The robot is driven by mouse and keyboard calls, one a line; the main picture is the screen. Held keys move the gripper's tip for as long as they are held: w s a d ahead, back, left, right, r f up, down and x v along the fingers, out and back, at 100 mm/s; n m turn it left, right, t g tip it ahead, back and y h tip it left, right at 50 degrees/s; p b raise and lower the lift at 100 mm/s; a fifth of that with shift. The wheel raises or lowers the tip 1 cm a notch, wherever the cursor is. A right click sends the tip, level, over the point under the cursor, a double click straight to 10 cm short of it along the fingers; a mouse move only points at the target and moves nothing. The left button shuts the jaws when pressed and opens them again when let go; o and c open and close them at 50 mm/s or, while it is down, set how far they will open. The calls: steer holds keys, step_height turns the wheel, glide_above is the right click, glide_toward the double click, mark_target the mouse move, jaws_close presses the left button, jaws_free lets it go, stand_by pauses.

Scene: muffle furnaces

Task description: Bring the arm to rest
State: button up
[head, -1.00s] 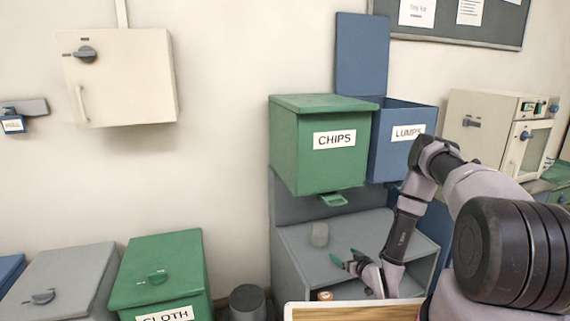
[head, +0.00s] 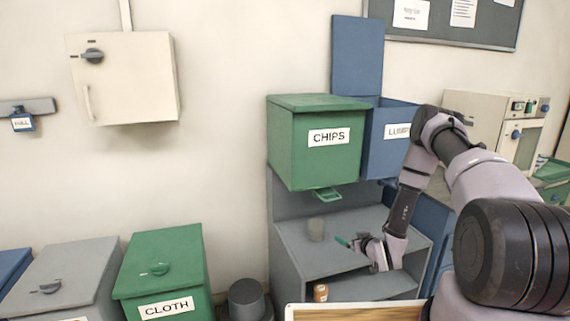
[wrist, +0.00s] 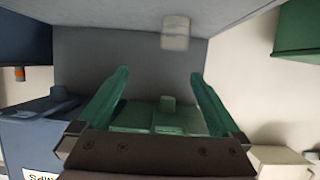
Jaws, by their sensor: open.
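My gripper (head: 345,242) is open and empty, over the grey stand's top below the green CHIPS bin. Its two green fingers show spread apart in the wrist view (wrist: 160,75), which is upside down. A pale, see-through cup (head: 316,229) stands on the grey stand (head: 290,240), to the left of the fingers and apart from them. The cup also shows in the wrist view (wrist: 175,35), beyond the fingertips. My arm reaches in from the right with its forearm bent down.
The green CHIPS bin (head: 315,158) and open blue LUMPS bin (head: 385,160) hang above the stand. An orange jar (head: 320,292) sits on its lower shelf. A green CLOTH bin (head: 160,265) stands left. A wood-topped tray (head: 350,313) is in front.

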steer(key=w+d+r+m+g+h, duration=0.1)
steer(key=w+d+r, duration=0.1)
steer(key=r, duration=1.1)
steer(key=w+d+r+m+g+h, duration=0.1)
steer(key=w+d+r+h, duration=0.15)
steer(key=r, duration=1.05)
steer(key=s+r+m+g, duration=0.1)
steer(key=s+r, duration=0.4)
steer(key=r, duration=0.5)
steer(key=s+r+m+g, duration=0.2)
steer(key=s+r+m, duration=0.1)
steer(key=s+r, duration=1.15)
steer(key=s+a+r+y, duration=0.1)
steer(key=s+a, duration=0.1)
steer(key=s, duration=0.7)
steer(key=s+a+r+m+g+y, duration=0.1)
steer(key=s+a+r, duration=0.1)
steer(key=s, duration=0.7)
steer(key=shift+s+a+r+m, duration=0.2)
steer(key=shift+s+a+m, duration=0.05)
steer(key=shift+s+m, duration=0.1)
